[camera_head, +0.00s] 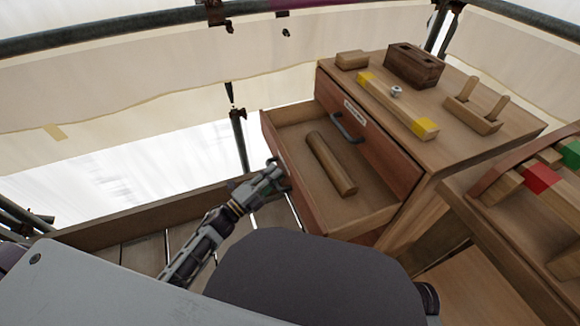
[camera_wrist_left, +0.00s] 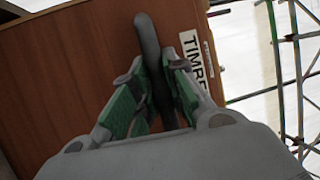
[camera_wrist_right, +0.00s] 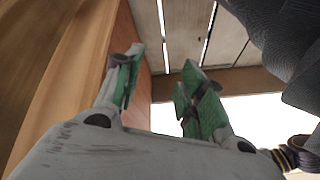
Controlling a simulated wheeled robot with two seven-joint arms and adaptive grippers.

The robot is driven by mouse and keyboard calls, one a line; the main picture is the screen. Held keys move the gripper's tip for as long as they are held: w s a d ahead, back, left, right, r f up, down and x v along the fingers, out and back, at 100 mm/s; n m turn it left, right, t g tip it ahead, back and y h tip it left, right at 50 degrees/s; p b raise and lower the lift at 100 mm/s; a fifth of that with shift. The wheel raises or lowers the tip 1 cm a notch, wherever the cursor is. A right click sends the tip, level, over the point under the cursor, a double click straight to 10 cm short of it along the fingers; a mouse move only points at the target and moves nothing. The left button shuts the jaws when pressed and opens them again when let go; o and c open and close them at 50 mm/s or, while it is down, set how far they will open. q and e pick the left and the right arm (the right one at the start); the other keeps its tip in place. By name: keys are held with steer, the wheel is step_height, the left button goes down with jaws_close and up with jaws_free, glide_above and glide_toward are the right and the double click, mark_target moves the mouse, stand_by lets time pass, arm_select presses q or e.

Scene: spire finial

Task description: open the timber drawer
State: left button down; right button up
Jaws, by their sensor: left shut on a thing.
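The timber drawer (camera_head: 375,222) stands pulled well out of the wooden cabinet, with its inside showing from above. A round wooden bar (camera_head: 330,163) lies in it. In the left wrist view the drawer's reddish front (camera_wrist_left: 70,75) bears a white label (camera_wrist_left: 195,58) and a dark bar handle (camera_wrist_left: 150,50). My left gripper (camera_head: 277,176) is at this front, its green-padded fingers (camera_wrist_left: 156,72) shut around the handle. My right gripper (camera_wrist_right: 160,78) is open and empty near a wooden surface in the right wrist view; the head view does not show it.
Above the open drawer is a shut drawer with a dark handle (camera_head: 346,128). The cabinet top (camera_head: 465,85) carries a yellow-ended bar (camera_head: 396,105), a dark wooden block (camera_head: 414,65) and a pegged wooden piece (camera_head: 474,112). A tray of coloured blocks (camera_head: 487,187) stands at the right.

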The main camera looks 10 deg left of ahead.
arm_select(q)
steer(key=s+a+p, duration=0.1)
steer(key=s+a, duration=0.3)
steer(key=a, duration=0.2)
steer(key=shift+s+p, duration=0.25)
steer(key=shift+p, duration=0.15)
arm_select(e)
steer(key=shift+g+h, duration=0.4)
steer(key=v, duration=0.2)
steer(key=w+v, duration=0.1)
steer(key=v, duration=0.2)
steer(key=shift+d+r, duration=0.1)
steer(key=shift+d, duration=0.1)
arm_select(q)
steer(key=c, duration=1.4)
jaws_free()
steer(key=shift+s+a, duration=0.1)
steer(key=shift+a, duration=0.05)
steer(key=shift+v, duration=5.85)
